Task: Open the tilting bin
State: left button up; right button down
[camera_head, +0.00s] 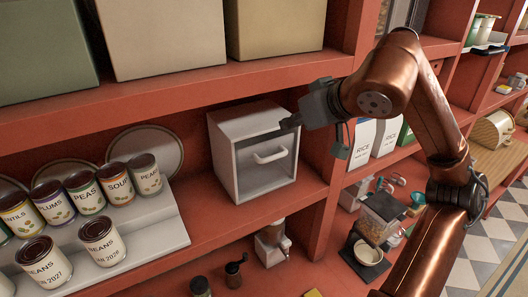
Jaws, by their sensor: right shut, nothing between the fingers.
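The tilting bin (227,164) is a white box standing on the middle red shelf, left of an upright divider. Its grey front panel (257,178) sits within the white frame and looks closed. A pale bar handle (270,156) crosses the upper part of the panel. My right gripper (291,122) is shut and empty, at the upper right corner of the bin's front, above and right of the handle. Whether its fingertips touch the bin I cannot tell. My left gripper is not in view.
Cans stand on a white stepped rack (160,222) to the left, with round plates (146,148) behind. Large boxes (160,35) fill the shelf above. Rice packages (386,137) stand right of the divider. A grinder (234,270) and a dispenser (271,242) stand below the bin.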

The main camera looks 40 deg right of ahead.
notch_tip(320, 180, down, 4)
jog(key=b, duration=0.6)
send_near(264, 152)
jog(key=x, duration=0.5)
jog(key=shift+w+d+f, duration=0.15)
jog(key=shift+w+d, duration=0.05)
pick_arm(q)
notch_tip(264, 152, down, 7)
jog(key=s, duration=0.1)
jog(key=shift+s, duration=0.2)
pick_arm(e)
jog(key=shift+s+a, duration=0.1)
